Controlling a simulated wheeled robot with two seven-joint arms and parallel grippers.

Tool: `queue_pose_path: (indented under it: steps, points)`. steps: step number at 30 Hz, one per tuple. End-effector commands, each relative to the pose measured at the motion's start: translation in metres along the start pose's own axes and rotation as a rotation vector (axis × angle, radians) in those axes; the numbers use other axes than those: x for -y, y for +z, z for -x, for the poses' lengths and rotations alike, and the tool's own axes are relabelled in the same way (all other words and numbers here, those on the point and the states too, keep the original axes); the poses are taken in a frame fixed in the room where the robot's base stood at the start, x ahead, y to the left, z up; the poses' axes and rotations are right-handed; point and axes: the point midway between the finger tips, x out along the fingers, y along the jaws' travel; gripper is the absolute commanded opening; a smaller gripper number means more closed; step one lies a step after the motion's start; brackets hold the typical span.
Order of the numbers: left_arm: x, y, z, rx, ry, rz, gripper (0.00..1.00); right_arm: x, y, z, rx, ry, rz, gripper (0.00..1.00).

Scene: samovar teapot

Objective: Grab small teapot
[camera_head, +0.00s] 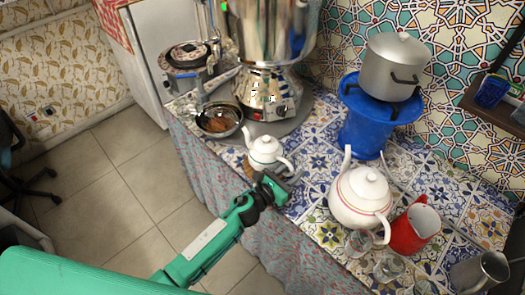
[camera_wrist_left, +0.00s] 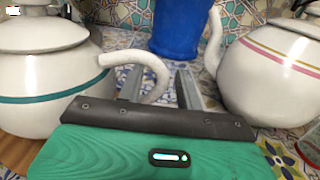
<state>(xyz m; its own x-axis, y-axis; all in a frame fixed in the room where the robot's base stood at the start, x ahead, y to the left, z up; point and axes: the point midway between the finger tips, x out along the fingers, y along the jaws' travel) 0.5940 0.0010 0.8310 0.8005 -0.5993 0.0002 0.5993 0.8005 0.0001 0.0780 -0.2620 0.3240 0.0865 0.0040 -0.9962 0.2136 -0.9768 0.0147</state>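The small teapot (camera_head: 264,152), white with a lid, stands on the tiled counter before the samovar. In the left wrist view it is the pot with a green stripe (camera_wrist_left: 40,85) at left, its handle curving toward the fingers. My left gripper (camera_head: 283,182) is at the counter's front edge, just beside that handle. In the wrist view its fingers (camera_wrist_left: 162,82) are apart. The handle's outer curve shows between them, and the left finger shows within the handle loop; I cannot tell whether they touch. My right gripper is not in view.
A larger white teapot (camera_head: 360,198) stands to the right; its spout (camera_wrist_left: 214,42) is close to the right finger. A blue stand (camera_head: 365,128) with a grey pot is behind. A red jug (camera_head: 414,229) and glasses are at right. A bowl (camera_head: 219,121) and the samovar (camera_head: 268,90) are at left.

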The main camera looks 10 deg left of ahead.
Motion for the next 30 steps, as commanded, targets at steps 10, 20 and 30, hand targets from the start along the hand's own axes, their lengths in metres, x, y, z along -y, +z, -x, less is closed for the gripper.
queue_pose_path:
  steps: [10,20,30]
  points:
    - [-0.0002,-0.0004,0.0005,0.000,0.000,0.000,0.00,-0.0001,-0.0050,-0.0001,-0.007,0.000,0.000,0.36]
    - [0.0000,0.0006,0.0003,0.001,0.000,0.000,0.00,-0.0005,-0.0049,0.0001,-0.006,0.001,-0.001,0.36]
    - [-0.0005,0.0091,0.0001,0.000,0.000,0.000,0.00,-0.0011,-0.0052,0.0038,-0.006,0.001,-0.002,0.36]
